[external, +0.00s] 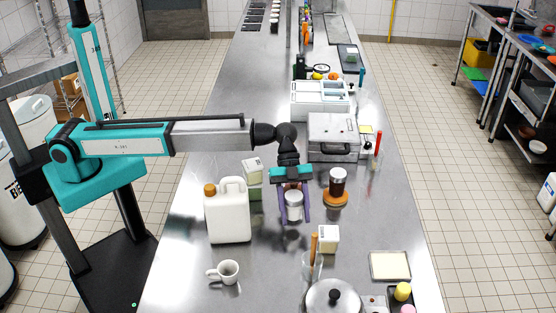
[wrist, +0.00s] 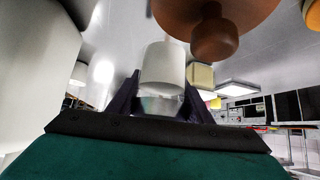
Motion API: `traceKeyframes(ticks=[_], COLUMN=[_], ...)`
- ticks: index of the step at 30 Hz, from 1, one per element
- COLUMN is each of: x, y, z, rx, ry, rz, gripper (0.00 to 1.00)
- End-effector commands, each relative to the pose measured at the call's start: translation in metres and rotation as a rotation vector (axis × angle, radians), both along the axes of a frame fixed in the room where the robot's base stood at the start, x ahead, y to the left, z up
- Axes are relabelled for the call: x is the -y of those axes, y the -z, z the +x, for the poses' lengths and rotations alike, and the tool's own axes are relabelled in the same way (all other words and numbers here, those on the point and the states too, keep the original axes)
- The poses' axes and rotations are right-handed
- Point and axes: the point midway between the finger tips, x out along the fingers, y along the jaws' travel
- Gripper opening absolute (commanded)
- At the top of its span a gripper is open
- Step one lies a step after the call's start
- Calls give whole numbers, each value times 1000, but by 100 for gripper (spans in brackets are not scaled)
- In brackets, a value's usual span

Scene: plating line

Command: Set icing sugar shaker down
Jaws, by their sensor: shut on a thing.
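The icing sugar shaker (external: 294,203) is a small white and silver cylinder. It stands roughly upright between the two purple fingers of my gripper (external: 295,214), over the middle of the steel counter (external: 245,285). In the wrist view the shaker (wrist: 164,72) shows a white body and a shiny metal part between the fingers of my gripper (wrist: 160,100). My gripper is shut on it. I cannot tell whether its base touches the counter.
A white jug (external: 228,218) stands close on the left, with a mug (external: 225,272) in front. A small white carton (external: 328,238) and a lidded pot (external: 335,298) are nearer the front.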

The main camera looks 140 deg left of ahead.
Motion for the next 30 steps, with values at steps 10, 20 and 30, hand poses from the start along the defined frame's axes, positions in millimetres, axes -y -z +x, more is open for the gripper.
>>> traceKeyframes(ticks=[10, 20, 30], x=[0, 0, 0], y=[3, 21, 41], z=[0, 0, 0], rx=[1, 0, 1], ry=[0, 0, 0], rz=[-1, -2, -1], gripper=[15, 15, 15])
